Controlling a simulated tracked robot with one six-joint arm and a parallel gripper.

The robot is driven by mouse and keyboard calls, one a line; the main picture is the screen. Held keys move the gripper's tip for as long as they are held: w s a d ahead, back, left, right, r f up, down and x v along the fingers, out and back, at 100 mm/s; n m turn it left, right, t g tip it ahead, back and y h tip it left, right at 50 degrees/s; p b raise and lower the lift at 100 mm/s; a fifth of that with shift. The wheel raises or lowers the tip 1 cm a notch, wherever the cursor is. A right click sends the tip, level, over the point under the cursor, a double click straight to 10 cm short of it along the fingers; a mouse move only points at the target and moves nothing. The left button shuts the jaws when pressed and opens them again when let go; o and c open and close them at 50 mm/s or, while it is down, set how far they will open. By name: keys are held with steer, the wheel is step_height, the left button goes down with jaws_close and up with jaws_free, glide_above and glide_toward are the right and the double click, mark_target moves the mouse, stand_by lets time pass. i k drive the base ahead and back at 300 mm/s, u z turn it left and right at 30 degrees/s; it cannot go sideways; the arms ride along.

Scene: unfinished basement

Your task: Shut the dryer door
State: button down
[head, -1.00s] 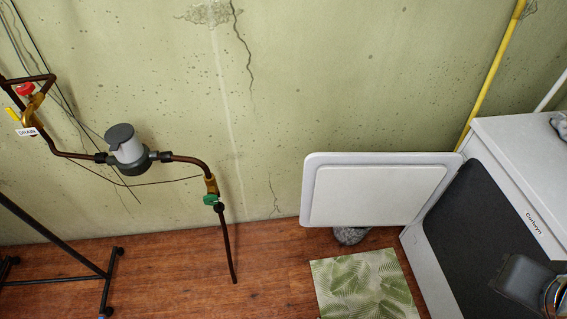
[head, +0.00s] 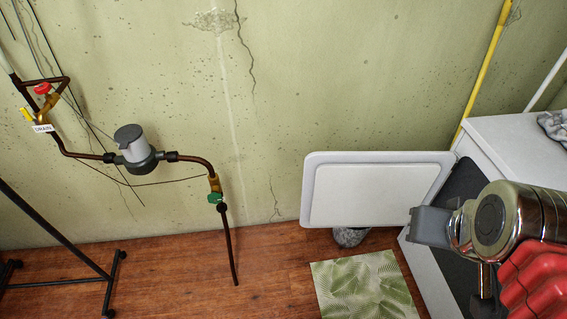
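The dryer (head: 502,135) is a white box at the right in the head view, with a dark front. Its white door (head: 375,190) stands wide open, swung out to the left from the dryer's far edge, its pale inner panel showing. My gripper (head: 428,228) is at the door's lower right corner as seen in the picture, in front of the dryer's dark front. I cannot tell whether it touches the door. Its fingers show as one grey block, so its opening is not clear. My wrist and arm hide much of the dryer's front.
A leaf-patterned mat (head: 362,287) lies on the wooden floor below the door. A grey object (head: 349,237) sits under the door. Pipes with a meter (head: 134,146) run along the wall at the left, near a dark wheeled stand (head: 92,263). Grey cloth (head: 553,124) lies on the dryer.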

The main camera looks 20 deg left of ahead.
mark_target(340, 189)
steer(key=u, duration=0.45)
steer(key=i, duration=1.3)
steer(key=u, duration=1.5)
